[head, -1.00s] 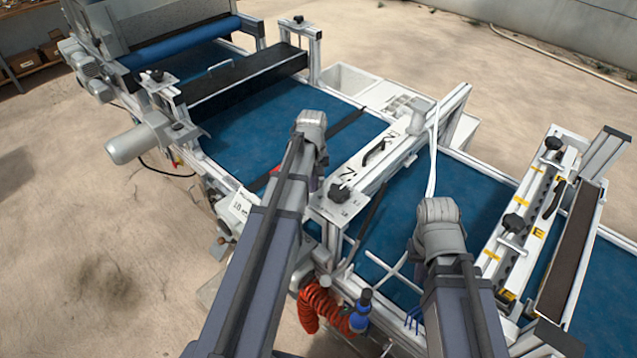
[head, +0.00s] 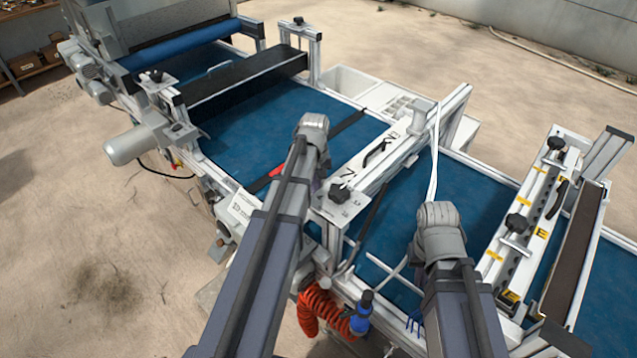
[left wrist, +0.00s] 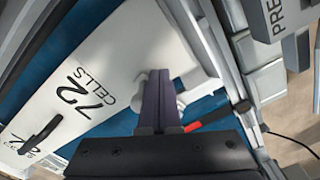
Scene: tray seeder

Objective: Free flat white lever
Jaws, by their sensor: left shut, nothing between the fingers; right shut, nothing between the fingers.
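A flat white panel marked "72 CELLS" (left wrist: 105,75) lies over the blue belt in the left wrist view. My left gripper (left wrist: 160,78) is shut and empty in front of it, by a small pale part (left wrist: 181,84) that it partly covers; contact cannot be told. In the head view the left fingers are hidden behind my wrist. My right gripper (head: 440,225) is shut and empty over the belt, its fingertips mostly hidden. Long thin white strips (head: 434,150) rise behind it, and a white rod (head: 382,263) lies left of it. I cannot tell which part is the flat white lever.
A red-tipped strip (head: 268,178) lies beside my left arm. The white cross-frame (head: 400,160) stands between both arms. A coiled orange hose (head: 318,310) hangs at the front edge. The blue belt (head: 255,130) is mostly clear at the back left.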

